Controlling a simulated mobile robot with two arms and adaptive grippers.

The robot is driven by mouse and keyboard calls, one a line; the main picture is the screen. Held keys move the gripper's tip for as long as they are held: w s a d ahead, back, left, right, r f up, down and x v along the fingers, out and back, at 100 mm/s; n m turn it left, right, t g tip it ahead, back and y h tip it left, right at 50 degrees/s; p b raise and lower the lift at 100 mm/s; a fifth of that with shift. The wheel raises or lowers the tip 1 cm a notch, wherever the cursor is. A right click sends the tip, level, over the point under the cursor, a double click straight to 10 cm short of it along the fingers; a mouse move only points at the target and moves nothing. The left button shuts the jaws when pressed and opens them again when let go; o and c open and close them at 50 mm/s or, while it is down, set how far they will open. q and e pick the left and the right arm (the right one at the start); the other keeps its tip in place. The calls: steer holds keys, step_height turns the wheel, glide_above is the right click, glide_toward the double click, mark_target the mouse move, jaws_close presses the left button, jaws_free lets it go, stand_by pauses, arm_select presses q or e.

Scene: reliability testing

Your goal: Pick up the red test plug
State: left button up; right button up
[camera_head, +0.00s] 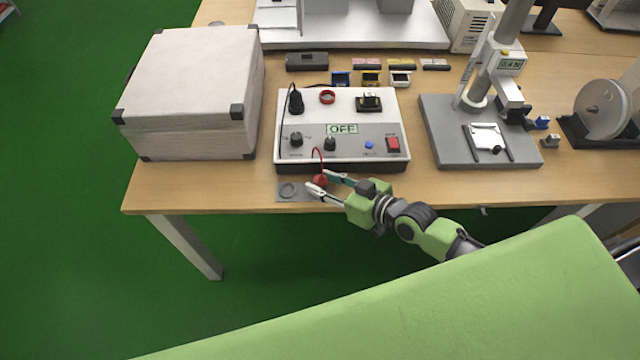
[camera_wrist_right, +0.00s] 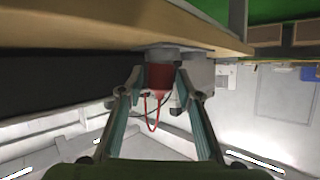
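The red test plug (camera_head: 321,181) is at the table's front edge, beside a small grey plate with a ring (camera_head: 288,190). A red lead runs from it to the white tester box (camera_head: 343,104), whose display reads OFF. My right gripper (camera_head: 316,181) comes in from the lower right, with its fingertips spread on both sides of the plug. In the right wrist view, the red plug (camera_wrist_right: 159,77) sits between the two fingertips (camera_wrist_right: 160,75), with narrow gaps at its sides. The gripper looks open. My left gripper is not in view.
A large white case (camera_head: 190,95) stands on the left of the table (camera_head: 255,190). A force stand (camera_head: 450,150) and a reel (camera_head: 603,108) stand to the right. Small blocks (camera_head: 371,79) lie behind the tester. The table's front edge is close below the plug.

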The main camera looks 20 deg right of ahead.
steer(key=shift+w+a+f, duration=0.3)
steer(key=shift+w+a, duration=0.05)
steer(key=shift+w, duration=0.2)
jaws_close()
